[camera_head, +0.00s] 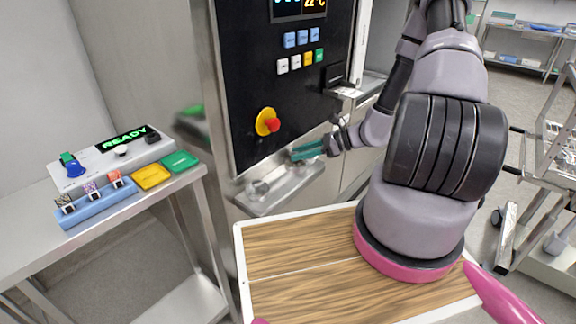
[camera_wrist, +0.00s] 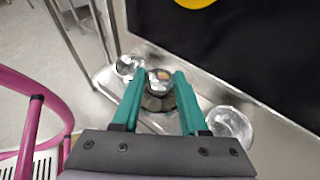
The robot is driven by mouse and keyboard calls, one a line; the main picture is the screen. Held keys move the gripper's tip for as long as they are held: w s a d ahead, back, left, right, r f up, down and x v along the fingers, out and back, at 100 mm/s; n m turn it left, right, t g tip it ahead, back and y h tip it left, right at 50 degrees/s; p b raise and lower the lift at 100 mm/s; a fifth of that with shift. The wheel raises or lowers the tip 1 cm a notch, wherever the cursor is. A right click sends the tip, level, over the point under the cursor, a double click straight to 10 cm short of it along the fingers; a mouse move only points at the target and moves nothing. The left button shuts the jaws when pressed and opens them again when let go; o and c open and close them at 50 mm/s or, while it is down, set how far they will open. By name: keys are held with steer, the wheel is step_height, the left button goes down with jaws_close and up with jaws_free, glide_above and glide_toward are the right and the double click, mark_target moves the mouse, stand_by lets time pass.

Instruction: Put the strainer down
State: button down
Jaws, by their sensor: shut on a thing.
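My gripper (camera_head: 308,150) is in front of the black control panel, low over a small metal shelf (camera_head: 272,200). In the wrist view its teal fingers (camera_wrist: 163,80) are closed on a small round metallic thing, which I take to be the strainer (camera_wrist: 158,103). It sits between the fingers, over the shelf; I cannot tell whether it touches the shelf. A clear, shiny round piece (camera_wrist: 129,66) is to the left of the fingers, and a larger one (camera_wrist: 229,122) is to the right. In the head view the fingers hide most of the strainer.
The panel carries a yellow and red knob (camera_head: 267,122) and several coloured buttons above the shelf. A side table (camera_head: 30,245) at left holds a READY box (camera_head: 112,152), a blue rack (camera_head: 97,203) and yellow and green pads. A wire cart stands at right.

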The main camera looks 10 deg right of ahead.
steer(key=w+a, duration=0.2)
steer(key=w, duration=0.1)
steer(key=shift+w+a, duration=0.15)
steer(key=shift+a, duration=0.05)
steer(key=shift+w+a+f, duration=0.1)
steer(key=shift+w+f, duration=0.05)
steer(key=shift+f, duration=0.35)
steer(key=shift+w+a+f, duration=0.1)
steer(key=shift+w+f, duration=0.05)
steer(key=shift+f, duration=0.3)
step_height(320, 180, down, 5)
steer(key=shift+r, duration=0.2)
steer(key=shift+w+a+f, duration=0.15)
steer(key=shift+w+f, duration=0.05)
steer(key=shift+f, duration=0.1)
steer(key=shift+c, duration=2.2)
jaws_free()
